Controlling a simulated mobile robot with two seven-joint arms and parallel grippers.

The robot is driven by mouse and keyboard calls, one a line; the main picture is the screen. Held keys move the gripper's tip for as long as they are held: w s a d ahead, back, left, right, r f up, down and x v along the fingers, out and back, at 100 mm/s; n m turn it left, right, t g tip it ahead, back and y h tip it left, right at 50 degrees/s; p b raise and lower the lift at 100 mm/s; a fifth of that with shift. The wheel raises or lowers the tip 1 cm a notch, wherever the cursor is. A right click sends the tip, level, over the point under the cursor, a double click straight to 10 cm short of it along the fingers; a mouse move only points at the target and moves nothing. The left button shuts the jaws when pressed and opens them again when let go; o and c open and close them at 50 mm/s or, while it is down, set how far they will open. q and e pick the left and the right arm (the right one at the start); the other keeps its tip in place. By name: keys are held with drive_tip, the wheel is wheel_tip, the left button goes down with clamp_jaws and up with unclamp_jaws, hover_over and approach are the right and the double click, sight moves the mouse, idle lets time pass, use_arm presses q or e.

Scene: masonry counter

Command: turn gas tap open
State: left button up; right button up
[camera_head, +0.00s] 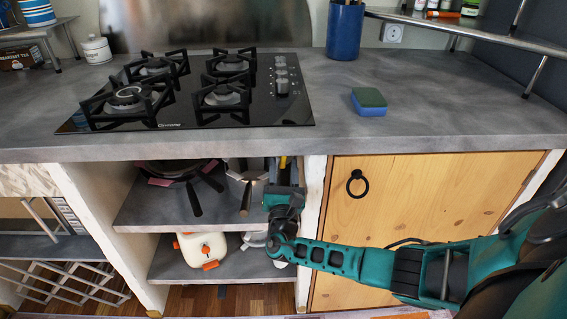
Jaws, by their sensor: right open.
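My right arm comes in from the right across the wooden door, and my right gripper (281,172) reaches into the right end of the open upper shelf bay, under the counter. A small yellow part shows between its fingers, and it could be part of the gas tap; I cannot tell. The rest of the tap is not clearly visible, as the gripper and the counter edge hide that spot. The gripper is open. I cannot tell whether it touches anything. My left gripper is not in view.
A white and orange container (202,248) stands on the lower shelf. A white post (312,190) and the wooden door (430,190) are close on the right. The gas hob (270,112) is above.

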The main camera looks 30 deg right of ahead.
drive_tip(key=v, duration=1.1)
